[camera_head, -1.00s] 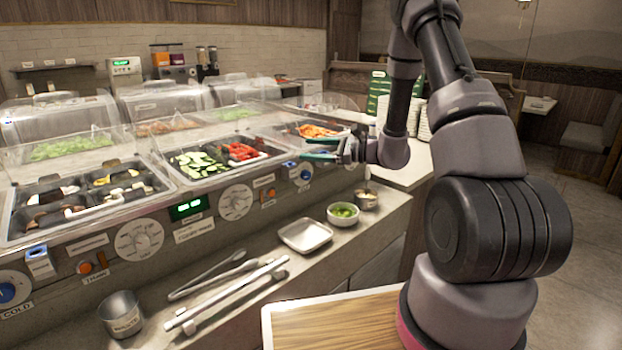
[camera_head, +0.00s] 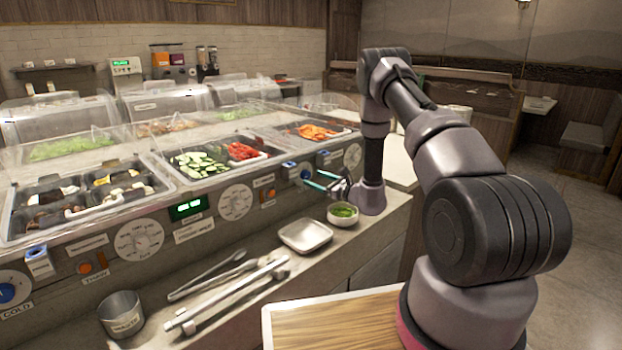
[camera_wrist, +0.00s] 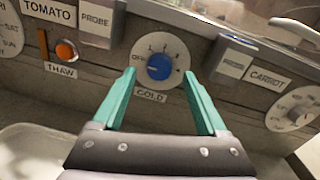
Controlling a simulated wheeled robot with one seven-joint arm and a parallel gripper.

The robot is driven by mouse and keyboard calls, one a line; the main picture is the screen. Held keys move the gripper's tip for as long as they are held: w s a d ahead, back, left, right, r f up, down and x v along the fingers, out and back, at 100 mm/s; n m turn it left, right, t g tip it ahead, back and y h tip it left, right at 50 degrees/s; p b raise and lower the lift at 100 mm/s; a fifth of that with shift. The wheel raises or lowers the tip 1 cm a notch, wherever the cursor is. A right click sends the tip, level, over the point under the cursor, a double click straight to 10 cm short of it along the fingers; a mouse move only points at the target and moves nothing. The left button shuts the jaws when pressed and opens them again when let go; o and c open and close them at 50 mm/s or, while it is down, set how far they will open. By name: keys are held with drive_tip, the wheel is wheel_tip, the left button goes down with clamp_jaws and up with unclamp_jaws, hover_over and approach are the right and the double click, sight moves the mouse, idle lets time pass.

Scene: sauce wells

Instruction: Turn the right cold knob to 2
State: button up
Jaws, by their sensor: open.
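The right cold knob (camera_wrist: 159,66) is a blue knob on a white round dial, above a COLD label (camera_wrist: 150,97). OFF is at the dial's left, with small marks around the top; I cannot tell where the knob points. In the head view this knob (camera_head: 305,173) is partly covered near my fingers. My gripper (camera_head: 317,180) is open and empty in front of the panel. In the wrist view my gripper (camera_wrist: 158,74) has its green fingers left and right of the knob, apart from it. Another blue cold knob (camera_head: 7,292) is at the far left.
An orange thaw button (camera_wrist: 66,51) is left of the dial, and a carrot dial (camera_wrist: 295,108) is right. A green-filled bowl (camera_head: 342,214) stands beside my wrist. A metal tray (camera_head: 305,236), tongs (camera_head: 215,277) and a waste cup (camera_head: 121,314) are on the ledge.

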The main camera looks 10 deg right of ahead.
sight(306, 175)
drive_tip(key=shift+x, duration=1.45)
clamp_jaws()
